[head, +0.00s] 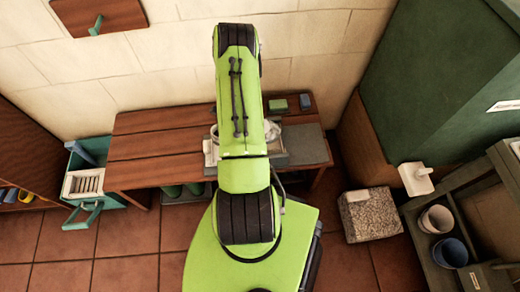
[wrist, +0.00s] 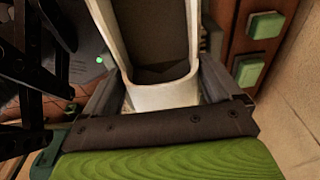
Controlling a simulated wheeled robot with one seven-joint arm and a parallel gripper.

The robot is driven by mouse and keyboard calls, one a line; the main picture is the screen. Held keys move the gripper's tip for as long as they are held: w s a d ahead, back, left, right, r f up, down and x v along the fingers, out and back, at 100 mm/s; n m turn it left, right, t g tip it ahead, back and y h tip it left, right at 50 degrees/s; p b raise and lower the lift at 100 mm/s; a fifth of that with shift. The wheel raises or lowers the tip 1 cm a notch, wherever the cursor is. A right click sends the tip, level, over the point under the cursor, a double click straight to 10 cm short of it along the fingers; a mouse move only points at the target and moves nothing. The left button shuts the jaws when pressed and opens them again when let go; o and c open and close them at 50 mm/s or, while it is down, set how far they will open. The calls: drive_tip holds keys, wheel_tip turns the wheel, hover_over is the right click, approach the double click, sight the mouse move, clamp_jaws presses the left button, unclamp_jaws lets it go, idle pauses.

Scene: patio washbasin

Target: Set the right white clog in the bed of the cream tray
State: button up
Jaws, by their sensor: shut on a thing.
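A white clog (wrist: 163,94) with a dark inside fills the top middle of the wrist view, its rounded end towards me. My gripper (wrist: 160,88) is shut on that end, one grey finger on each side. The clog's far end is cut off by the picture's top. In the head view my arm hides most of the gripper; a white rounded piece (head: 273,131) shows beside it over the bench. A cream ribbed piece (head: 84,184) in the teal drawer at left looks like a tray, but I cannot tell surely that it is the cream tray.
The wooden bench (head: 150,145) stands against the tiled wall, its left part clear. A speckled stone block (head: 369,215) and a shelf with two cups (head: 436,220) stand at right. Dark green footwear (head: 172,190) shows under the bench.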

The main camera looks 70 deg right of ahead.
wheel_tip(320, 180, down, 10)
drive_tip(key=b, duration=0.3)
drive_tip(key=shift+w, duration=0.15)
